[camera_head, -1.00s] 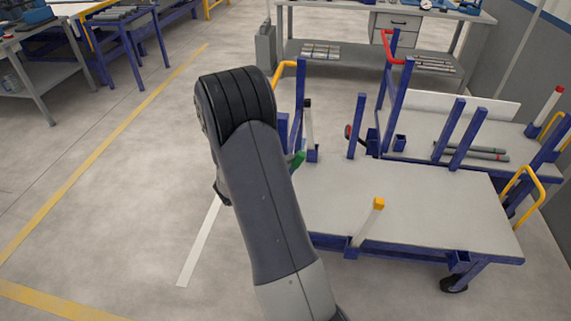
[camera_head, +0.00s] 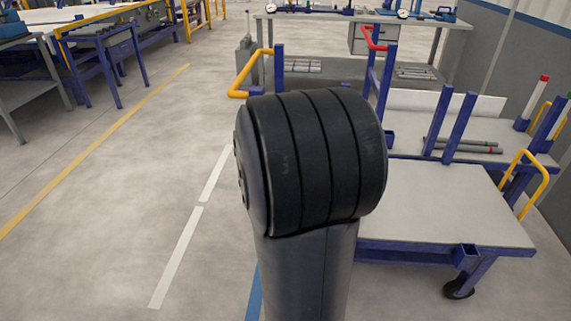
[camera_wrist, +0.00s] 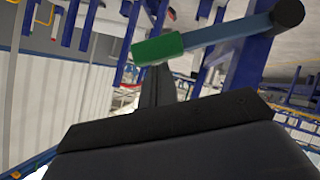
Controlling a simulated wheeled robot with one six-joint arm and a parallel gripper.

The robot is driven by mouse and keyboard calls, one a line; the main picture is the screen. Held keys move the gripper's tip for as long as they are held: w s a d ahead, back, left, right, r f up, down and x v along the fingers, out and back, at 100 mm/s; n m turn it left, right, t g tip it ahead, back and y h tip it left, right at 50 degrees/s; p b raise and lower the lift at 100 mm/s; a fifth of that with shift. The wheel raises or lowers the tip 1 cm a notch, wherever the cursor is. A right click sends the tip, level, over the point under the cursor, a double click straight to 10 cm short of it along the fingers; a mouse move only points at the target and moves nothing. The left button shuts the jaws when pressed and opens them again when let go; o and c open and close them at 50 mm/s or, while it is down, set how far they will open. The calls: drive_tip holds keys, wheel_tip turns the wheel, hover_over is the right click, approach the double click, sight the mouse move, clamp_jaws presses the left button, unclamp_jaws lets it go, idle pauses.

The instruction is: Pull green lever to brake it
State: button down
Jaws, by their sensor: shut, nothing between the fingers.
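The green lever (camera_wrist: 158,49) shows in the wrist view as a green grip on a grey-blue bar with a black round end at the upper right. My gripper (camera_wrist: 154,78) points up at the green grip, its dark fingers together with nothing seen between them. The fingertips appear just below the grip; I cannot tell whether they touch it. In the head view my arm covers the lever and my gripper. The cart (camera_head: 435,205) with a grey top and blue frame stands to the right of my arm.
A second cart behind it carries grey pipes (camera_head: 470,146) between blue posts (camera_head: 458,130). A yellow handle (camera_head: 246,75) rises behind my arm and another yellow handle (camera_head: 530,180) stands at the right. A grey workbench (camera_head: 350,65) is at the back.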

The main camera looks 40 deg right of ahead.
drive_tip(key=f+b, duration=0.1)
drive_tip(key=s+d+f+m+t+y+b, duration=0.1)
drive_tip(key=b, duration=0.1)
drive_tip(key=s+f+m+b, duration=0.1)
drive_tip(key=shift+d+f+y+b, duration=0.35)
drive_tip(key=shift+d+f+y, duration=0.05)
drive_tip(key=shift+s+f, duration=0.15)
drive_tip(key=shift+f, duration=0.05)
drive_tip(key=shift+r, duration=0.1)
drive_tip(key=w+r+p+v, duration=0.1)
drive_tip(key=p+v, duration=0.3)
drive_tip(key=v, duration=0.9)
drive_tip(key=shift+w+d+r+t, duration=0.3)
drive_tip(key=shift+d+r, duration=0.05)
drive_tip(key=shift+r, duration=0.3)
